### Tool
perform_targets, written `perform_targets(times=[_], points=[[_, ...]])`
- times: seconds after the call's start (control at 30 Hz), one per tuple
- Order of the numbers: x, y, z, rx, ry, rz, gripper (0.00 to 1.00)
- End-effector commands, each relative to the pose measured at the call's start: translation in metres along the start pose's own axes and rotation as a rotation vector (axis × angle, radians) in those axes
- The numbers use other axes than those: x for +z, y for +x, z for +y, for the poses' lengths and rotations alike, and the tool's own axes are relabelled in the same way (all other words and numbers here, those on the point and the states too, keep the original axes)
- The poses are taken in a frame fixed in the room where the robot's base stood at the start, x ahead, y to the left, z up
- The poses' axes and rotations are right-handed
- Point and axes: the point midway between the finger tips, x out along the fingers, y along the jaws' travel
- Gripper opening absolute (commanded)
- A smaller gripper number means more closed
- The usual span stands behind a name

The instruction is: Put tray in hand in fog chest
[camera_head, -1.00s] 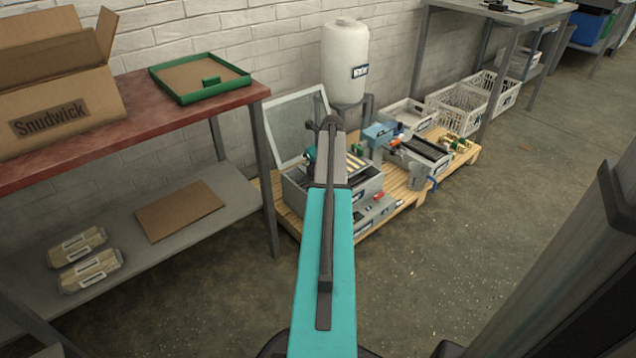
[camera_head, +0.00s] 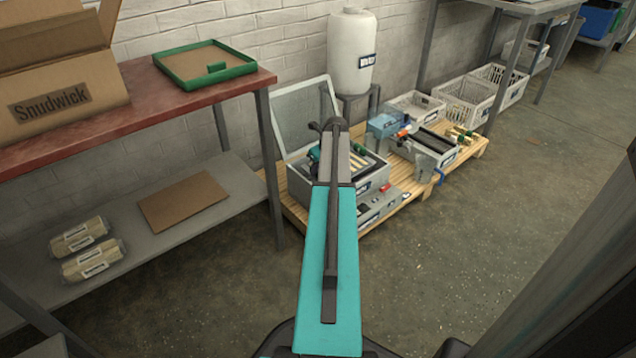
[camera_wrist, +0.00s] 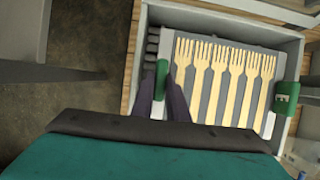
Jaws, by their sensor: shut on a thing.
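The fog chest is a grey box (camera_head: 377,181) on a wooden pallet, its pale lid (camera_head: 305,112) standing open. The tray (camera_wrist: 205,97) is grey and carries several wooden forks in a row. Green handles show at its left (camera_wrist: 162,78) and right (camera_wrist: 285,99). My gripper (camera_wrist: 162,92) is shut on the left handle. In the wrist view the tray lies within the outline of the chest walls (camera_wrist: 225,21). I cannot tell whether it rests on the chest floor or hangs above it. My arm hides part of the chest in the head view.
A white tank (camera_head: 352,55) stands behind the chest. A grey machine (camera_head: 425,155) and white crates (camera_head: 465,103) are to the right. A red-topped bench (camera_head: 130,108) with a cardboard box (camera_head: 65,85) and a green-rimmed tray (camera_head: 215,68) stands left. The floor at right is clear.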

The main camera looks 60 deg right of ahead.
Motion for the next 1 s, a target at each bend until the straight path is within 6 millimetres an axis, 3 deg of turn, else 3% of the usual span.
perform_targets(times=[0.43, 0.8, 1.0], points=[[-0.001, 0.005, 0.0, -0.001, -0.002, -0.001, 0.0], [-0.016, 0.043, 0.001, 0.0, -0.002, -0.001, 0.0], [-0.019, 0.05, 0.001, 0.0, -0.003, -0.001, 0.0]])
